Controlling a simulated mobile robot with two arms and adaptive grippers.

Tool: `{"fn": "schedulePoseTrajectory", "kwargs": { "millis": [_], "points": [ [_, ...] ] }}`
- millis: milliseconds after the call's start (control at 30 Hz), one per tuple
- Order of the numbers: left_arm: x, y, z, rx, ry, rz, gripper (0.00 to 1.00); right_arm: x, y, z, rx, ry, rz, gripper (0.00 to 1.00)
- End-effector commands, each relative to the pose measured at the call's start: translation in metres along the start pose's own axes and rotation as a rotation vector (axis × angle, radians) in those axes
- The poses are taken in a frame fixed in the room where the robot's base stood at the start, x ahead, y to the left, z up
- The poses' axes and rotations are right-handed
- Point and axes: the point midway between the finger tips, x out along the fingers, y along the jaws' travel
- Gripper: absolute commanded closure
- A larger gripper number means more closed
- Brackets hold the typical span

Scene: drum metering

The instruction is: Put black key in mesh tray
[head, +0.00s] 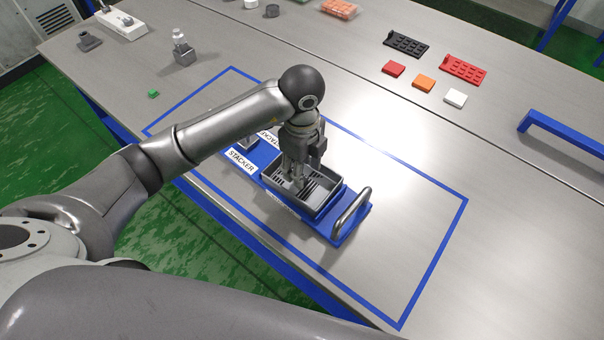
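The grey mesh tray (335,194) with a dark slotted floor sits on a blue base plate labelled STACKER. My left gripper (297,184) points down into the tray, with its fingertips low inside the walls. The gripper and wrist cover part of the tray, and I cannot tell whether the fingers are open or shut, or hold anything. I cannot make out a black key; it may be hidden by the fingers. My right gripper is not in view.
A metal handle (352,214) rises at the base plate's right end. Blue tape outlines this area. Black (405,44) and red (464,68) slotted racks, with red, orange and white pieces, lie at the back right. A blue handle (565,134) stands far right. The table's right front is clear.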

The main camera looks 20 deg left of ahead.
Motion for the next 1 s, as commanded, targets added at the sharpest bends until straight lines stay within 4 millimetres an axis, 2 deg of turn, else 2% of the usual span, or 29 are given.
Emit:
{"fn": "schedulePoseTrajectory", "kwargs": {
  "millis": [133,200,400,600,1000],
  "points": [
    [-0.036,-0.002,0.000,0.002,-0.001,-0.009,0.56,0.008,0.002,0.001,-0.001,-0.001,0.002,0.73],
    [-0.051,-0.001,0.001,0.001,-0.003,-0.006,0.56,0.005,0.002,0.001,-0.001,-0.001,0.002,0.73],
    [-0.076,-0.001,0.000,0.001,-0.002,-0.004,0.56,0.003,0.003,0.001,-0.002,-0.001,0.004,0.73],
    [-0.084,0.000,0.000,0.001,-0.001,-0.001,0.56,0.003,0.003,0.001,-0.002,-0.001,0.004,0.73],
    [-0.084,0.000,0.000,0.000,0.000,0.000,0.56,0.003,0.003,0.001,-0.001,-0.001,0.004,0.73]
  ]
}}
